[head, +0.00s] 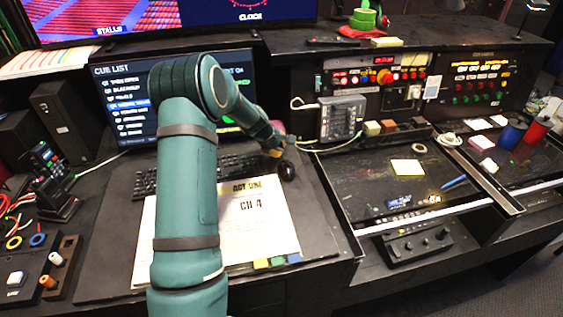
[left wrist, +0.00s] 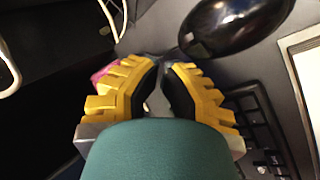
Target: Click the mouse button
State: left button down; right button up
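The black mouse (head: 287,170) lies on the dark desk, just right of the keyboard and the paper. My left gripper (head: 276,151) is just beyond it at the end of the green arm, close to its far side; contact cannot be told. In the left wrist view the mouse's glossy dark body (left wrist: 238,24) is at the top, right of the fingertips. My left gripper (left wrist: 165,66) has yellow fingers with tips drawn close together, nothing visibly held between them. Which part of the mouse is its button is hard to make out. My right gripper is out of view.
The keyboard (head: 150,182) is partly behind my arm, and a printed script (head: 262,222) lies in front. A cue-list monitor (head: 120,95) stands behind. A grey box (head: 341,118) with white cables (head: 325,148) is to the right. A pink object (left wrist: 103,73) is beside the left finger.

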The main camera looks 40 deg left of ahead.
pick_arm(q)
jog(key=c, duration=1.7)
grip_release()
grip_shut()
jog(key=shift+f, duration=0.1)
jog(key=shift+d+f+b, duration=0.25)
jog(key=shift+b, duration=0.15)
jog(key=shift+d+f, duration=0.15)
jog(key=shift+f, duration=0.1)
jog(key=shift+r, duration=0.15)
jog(key=shift+a+r, duration=0.4)
jog(key=shift+r, duration=0.05)
